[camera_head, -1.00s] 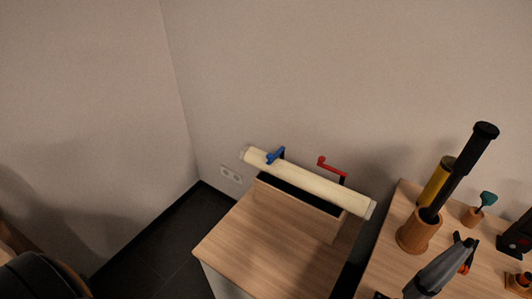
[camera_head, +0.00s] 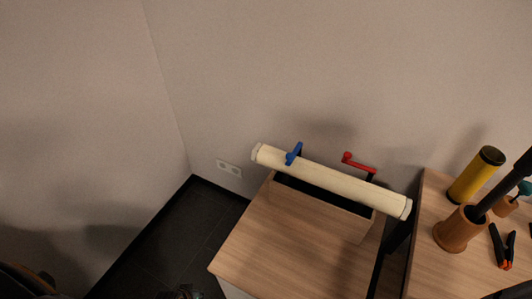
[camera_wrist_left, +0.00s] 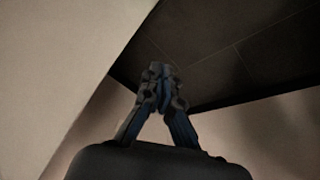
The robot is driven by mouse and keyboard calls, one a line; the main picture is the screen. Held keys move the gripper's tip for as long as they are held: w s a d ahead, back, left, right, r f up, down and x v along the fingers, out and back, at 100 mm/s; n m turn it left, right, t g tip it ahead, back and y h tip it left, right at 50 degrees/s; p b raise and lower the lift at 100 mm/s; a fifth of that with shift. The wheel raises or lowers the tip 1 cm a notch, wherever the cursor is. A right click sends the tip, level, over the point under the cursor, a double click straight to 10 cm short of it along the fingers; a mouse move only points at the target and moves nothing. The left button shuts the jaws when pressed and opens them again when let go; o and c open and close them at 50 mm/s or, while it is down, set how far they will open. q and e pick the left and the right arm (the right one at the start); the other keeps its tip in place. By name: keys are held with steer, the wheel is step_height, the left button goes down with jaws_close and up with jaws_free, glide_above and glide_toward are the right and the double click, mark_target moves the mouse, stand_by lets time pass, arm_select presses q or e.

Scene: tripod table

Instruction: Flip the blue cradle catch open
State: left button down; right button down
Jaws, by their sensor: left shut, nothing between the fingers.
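The blue cradle catch (camera_head: 294,153) is at the left part of a long cream tube (camera_head: 335,182). Its lower end reaches over the tube's upper edge. The tube lies across a wooden cradle (camera_head: 318,204) at the back of a wooden table. My left gripper (camera_head: 185,293) barely shows at the bottom edge of the head view, well short of the cradle. In the left wrist view the left gripper (camera_wrist_left: 160,76) is shut and empty, with dark floor and pale wall beyond it. My right gripper does not show.
A red catch (camera_head: 358,162) stands behind the tube's right part. The table top (camera_head: 285,255) is bare in front. On the right table are a yellow cylinder (camera_head: 477,176), a wooden cup (camera_head: 457,231) with a black rod, and a black-orange clamp (camera_head: 503,248). The wall stands close behind.

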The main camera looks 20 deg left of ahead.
arm_select(q)
steer(key=w+a+r+n+t+h+b, duration=0.25)
steer(key=w+r+n+t+h, duration=0.2)
steer(key=w+r, duration=1.7)
steer(key=w+d+r+h, duration=0.1)
steer(key=d+r+h, duration=0.1)
steer(key=r, duration=0.6)
steer(key=d+r+t+h+b, duration=0.1)
steer(key=d+r+h, duration=0.1)
steer(key=r, duration=0.7)
steer(key=w+d+r+m+t+h+b, duration=0.1)
steer(key=d+r+h, duration=0.2)
steer(key=r, duration=0.6)
steer(key=shift+w+d, duration=0.35)
steer(key=shift+d, duration=0.5)
steer(key=shift+t, duration=0.25)
steer(key=s+d+p+x, duration=0.1)
steer(key=x, duration=0.5)
steer(key=s+p+x, duration=0.1)
steer(key=p+x, duration=0.1)
steer(key=x, duration=0.5)
steer(key=shift+d+f, duration=0.3)
steer(key=shift+f, duration=0.05)
